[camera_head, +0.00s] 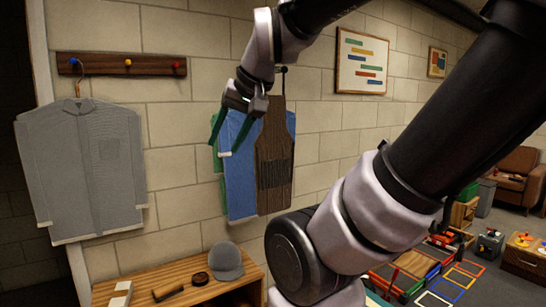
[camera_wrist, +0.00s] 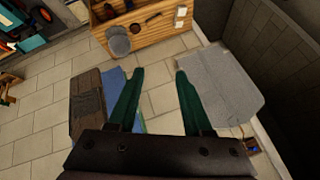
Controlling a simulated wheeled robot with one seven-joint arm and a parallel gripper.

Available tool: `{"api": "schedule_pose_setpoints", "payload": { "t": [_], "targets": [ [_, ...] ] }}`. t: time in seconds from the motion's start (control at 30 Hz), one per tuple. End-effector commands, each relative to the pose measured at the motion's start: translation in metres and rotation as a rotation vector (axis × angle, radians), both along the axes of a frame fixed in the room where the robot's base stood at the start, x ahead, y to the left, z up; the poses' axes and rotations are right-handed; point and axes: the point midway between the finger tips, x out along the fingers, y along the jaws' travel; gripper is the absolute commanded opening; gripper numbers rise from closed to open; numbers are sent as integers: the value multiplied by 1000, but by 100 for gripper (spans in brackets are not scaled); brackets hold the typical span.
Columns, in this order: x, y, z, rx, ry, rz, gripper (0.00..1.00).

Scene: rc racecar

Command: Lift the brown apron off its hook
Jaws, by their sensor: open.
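The brown apron (camera_head: 275,160) hangs against the block wall from a dark hook (camera_head: 284,70), in front of a blue garment (camera_head: 238,180) with a green one behind. My gripper (camera_head: 223,148) is open and empty, up and to the left of the apron's middle, in front of the blue garment in the head view. In the wrist view the apron (camera_wrist: 86,100) is left of my gripper (camera_wrist: 160,71), outside the fingers, with blue cloth beside it. Bare wall shows between the fingertips. I cannot tell whether a finger touches the cloth.
A grey shirt (camera_head: 85,165) hangs on a wooden peg rail (camera_head: 120,66) at the left. A wooden bench (camera_head: 190,291) below bears a grey cap (camera_head: 225,262), a brush and other small things. A framed picture (camera_head: 361,63) is on the wall to the right.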

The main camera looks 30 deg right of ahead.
Motion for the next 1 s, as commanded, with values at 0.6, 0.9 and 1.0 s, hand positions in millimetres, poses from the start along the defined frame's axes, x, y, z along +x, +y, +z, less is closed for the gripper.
{"api": "schedule_pose_setpoints", "payload": {
  "t": [0.6,0.9,1.0],
  "targets": [
    [100,-28,45,585,191,-492,47],
    [236,-165,101,1387,280,-998,47],
    [268,-239,115,1665,269,-1108,47]
  ]
}}
